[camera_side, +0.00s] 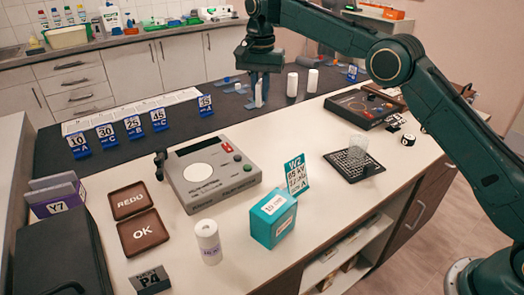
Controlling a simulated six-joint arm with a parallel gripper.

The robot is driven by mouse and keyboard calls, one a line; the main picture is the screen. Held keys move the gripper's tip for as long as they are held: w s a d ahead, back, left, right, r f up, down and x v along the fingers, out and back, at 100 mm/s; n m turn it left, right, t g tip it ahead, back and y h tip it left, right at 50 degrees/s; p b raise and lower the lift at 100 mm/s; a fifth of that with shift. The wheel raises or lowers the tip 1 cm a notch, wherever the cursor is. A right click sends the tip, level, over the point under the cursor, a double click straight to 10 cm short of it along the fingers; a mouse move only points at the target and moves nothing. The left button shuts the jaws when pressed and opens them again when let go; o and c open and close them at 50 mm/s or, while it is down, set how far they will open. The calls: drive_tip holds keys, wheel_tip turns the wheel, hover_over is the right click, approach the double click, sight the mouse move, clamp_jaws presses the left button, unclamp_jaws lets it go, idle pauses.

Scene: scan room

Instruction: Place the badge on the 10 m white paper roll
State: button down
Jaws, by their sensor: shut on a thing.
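Two white paper rolls (292,84) (313,80) stand upright just right of my gripper. Another white roll (208,242) with a small printed label stands on the front counter. I cannot read a length on any roll. Several flat blue pieces (228,80) lie on the mat near my gripper; I cannot tell whether one is the badge.
Number stands (133,127) line the mat's left edge. The pale counter holds a grey device (210,172), REDO (129,201) and OK (143,232) trays, a teal box (272,218), a W2 card (296,174), a black grid (342,166) and a dark device (364,107).

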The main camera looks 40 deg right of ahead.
drive_tip(key=s+a+r+n, duration=0.2)
drive_tip(key=s+a+n, duration=0.15)
drive_tip(key=a, duration=0.35)
drive_tip(key=s+a+r+n, duration=0.2)
drive_tip(key=s+a, duration=0.2)
drive_tip(key=a, duration=0.4)
wheel_tip(320, 180, up, 3)
drive_tip(key=n, duration=0.4)
hover_over(206, 228)
wheel_tip(206, 228, down, 16)
drive_tip(key=shift+f, duration=0.1)
drive_tip(key=shift+f, duration=2)
drive_tip(key=shift+f, duration=0.1)
drive_tip(key=c, duration=1.5)
unclamp_jaws()
drive_tip(key=shift+o, duration=0.2)
